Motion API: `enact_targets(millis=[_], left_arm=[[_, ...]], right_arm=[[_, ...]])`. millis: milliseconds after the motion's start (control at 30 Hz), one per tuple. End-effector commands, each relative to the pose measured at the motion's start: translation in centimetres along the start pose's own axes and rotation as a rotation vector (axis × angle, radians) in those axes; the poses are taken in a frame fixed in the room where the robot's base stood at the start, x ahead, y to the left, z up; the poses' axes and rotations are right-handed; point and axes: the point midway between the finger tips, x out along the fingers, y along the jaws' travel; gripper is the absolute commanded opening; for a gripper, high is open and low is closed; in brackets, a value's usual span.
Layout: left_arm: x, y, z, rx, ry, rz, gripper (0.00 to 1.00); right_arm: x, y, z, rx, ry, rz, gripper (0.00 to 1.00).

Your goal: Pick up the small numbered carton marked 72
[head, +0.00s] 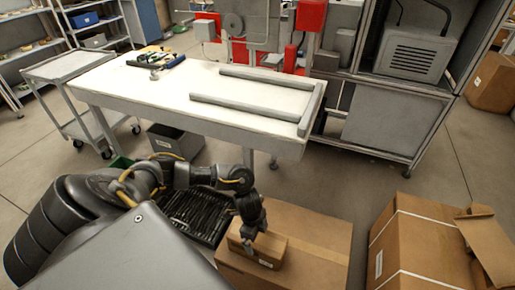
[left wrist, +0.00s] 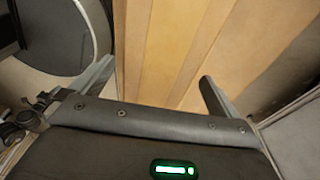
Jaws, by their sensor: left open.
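A small brown carton (head: 271,249) with a pale label on its front lies on top of a larger brown carton (head: 318,232). The number on the label is too small to read. My left gripper (head: 249,240) is open and reaches down at the small carton, hiding part of it. In the left wrist view, brown cardboard (left wrist: 165,45) shows between the spread fingers of the left gripper (left wrist: 157,70). I cannot tell whether the fingers touch the carton. My right gripper is not in view.
A black slatted crate (head: 196,213) is left of the large carton. A taller open carton (head: 425,245) stands at the right. A white-topped workbench (head: 160,95) with a grey frame lies beyond, with a grey bin (head: 176,141) under it. Bare floor separates the cartons.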

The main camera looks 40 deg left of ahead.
Motion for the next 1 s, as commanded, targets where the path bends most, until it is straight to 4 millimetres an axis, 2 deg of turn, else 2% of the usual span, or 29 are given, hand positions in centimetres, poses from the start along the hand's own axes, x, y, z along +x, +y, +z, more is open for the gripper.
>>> enact_targets(millis=[300,433,667,1000], left_arm=[[4.4,0.1,0.3,-0.002,0.000,0.002,1.00],[5.1,0.1,0.3,-0.002,-0.001,0.001,1.00],[5.1,0.1,0.3,-0.001,0.000,0.000,0.99],[5.0,0.1,0.3,-0.001,0.000,0.000,0.54]], right_arm=[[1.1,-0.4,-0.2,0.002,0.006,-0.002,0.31],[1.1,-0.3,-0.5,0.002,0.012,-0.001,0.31],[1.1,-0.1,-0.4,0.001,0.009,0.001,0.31],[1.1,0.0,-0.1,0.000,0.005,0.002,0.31]])
